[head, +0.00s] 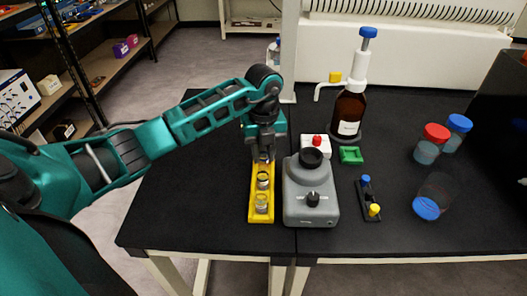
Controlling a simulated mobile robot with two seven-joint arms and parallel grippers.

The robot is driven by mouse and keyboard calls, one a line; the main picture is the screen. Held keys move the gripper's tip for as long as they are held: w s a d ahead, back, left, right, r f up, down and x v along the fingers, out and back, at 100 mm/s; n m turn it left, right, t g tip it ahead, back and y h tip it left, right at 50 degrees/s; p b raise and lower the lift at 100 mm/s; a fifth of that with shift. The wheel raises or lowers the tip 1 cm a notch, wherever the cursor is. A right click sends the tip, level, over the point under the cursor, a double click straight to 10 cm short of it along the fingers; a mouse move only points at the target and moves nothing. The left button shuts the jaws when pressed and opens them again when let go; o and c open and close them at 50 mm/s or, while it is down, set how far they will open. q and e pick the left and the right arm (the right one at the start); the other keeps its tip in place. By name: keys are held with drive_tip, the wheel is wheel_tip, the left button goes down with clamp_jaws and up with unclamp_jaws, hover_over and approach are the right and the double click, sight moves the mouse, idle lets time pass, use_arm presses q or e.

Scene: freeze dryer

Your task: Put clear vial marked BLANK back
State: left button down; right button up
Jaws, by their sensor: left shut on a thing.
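A yellow rack (254,214) lies lengthwise on the black bench, left of a grey device. Two clear vials stand in it, one at the near end (261,204) and one near the middle (263,180). My left gripper (263,157) points down over the far end of the rack. It is shut on a small clear vial, mostly hidden by the fingers. I cannot read a BLANK mark on any vial, nor tell whether the held vial touches the rack. My right gripper is not in view.
The grey mixer-like device (311,195) stands close to the rack's right side. Behind it are a small white box with a red knob (317,144) and a brown dispenser bottle (349,110). Capped jars (430,143) stand at right. The bench left of the rack is clear.

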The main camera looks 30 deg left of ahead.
sight(264, 152)
use_arm(q)
drive_tip(key=c, duration=0.9)
unclamp_jaws()
drive_tip(key=shift+r, duration=0.3)
wheel_tip(264, 152, up, 12)
drive_tip(key=shift+f, duration=0.2)
